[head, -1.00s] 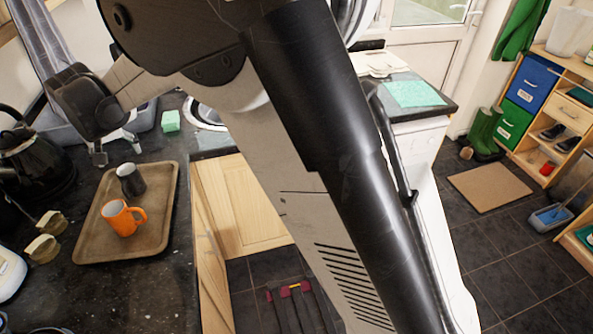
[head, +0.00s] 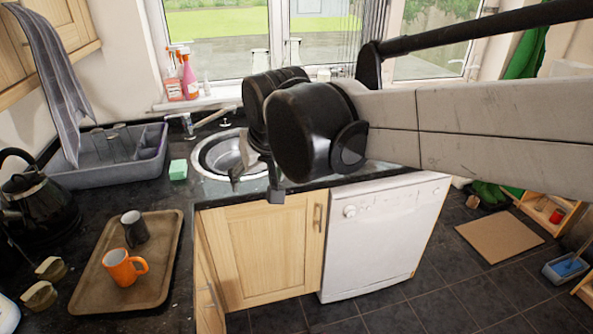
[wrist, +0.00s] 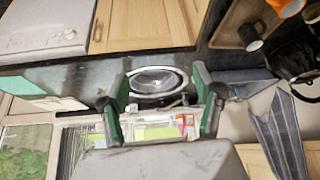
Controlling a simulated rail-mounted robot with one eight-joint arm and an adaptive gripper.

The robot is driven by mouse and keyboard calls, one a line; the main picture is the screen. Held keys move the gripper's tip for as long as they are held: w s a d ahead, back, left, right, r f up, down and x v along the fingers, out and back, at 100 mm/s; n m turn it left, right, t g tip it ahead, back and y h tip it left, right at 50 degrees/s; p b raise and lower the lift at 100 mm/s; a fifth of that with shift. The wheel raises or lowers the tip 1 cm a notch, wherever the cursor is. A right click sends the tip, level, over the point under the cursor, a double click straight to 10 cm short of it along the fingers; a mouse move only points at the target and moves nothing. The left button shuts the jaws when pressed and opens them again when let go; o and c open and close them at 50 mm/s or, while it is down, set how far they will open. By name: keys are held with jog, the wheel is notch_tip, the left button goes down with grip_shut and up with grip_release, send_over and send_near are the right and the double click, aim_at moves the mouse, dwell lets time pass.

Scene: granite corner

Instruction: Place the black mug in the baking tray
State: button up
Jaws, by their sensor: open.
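The black mug (head: 134,229) stands upright on the brown rectangular tray (head: 167,268), toward its far end. It looks dark outside and pale inside. In the wrist view the mug (wrist: 251,37) and part of the tray (wrist: 229,28) show at the top right. My gripper (head: 256,188) is open and empty, in front of the sink and to the right of the tray, well apart from the mug. In the wrist view the gripper's two fingers (wrist: 159,78) are spread, with the sink behind them.
An orange mug (head: 124,267) stands on the tray, nearer than the black mug. A black kettle (head: 38,207) is left of the tray. A grey dish rack (head: 80,172), a green sponge (head: 178,169) and the sink (head: 222,156) lie behind.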

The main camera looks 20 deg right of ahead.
jog(key=s+d+f, duration=0.2)
jog(key=s+d, duration=0.3)
jog(key=s, duration=0.2)
jog(key=s+d+f+m+t, duration=0.1)
jog(key=s+d+f, duration=0.2)
jog(key=s+d, duration=0.2)
jog(key=s, duration=0.3)
jog(key=shift+d+f+h, duration=0.2)
jog(key=shift+d+h, duration=0.05)
jog(key=shift+h, duration=0.15)
jog(key=shift+f, duration=0.1)
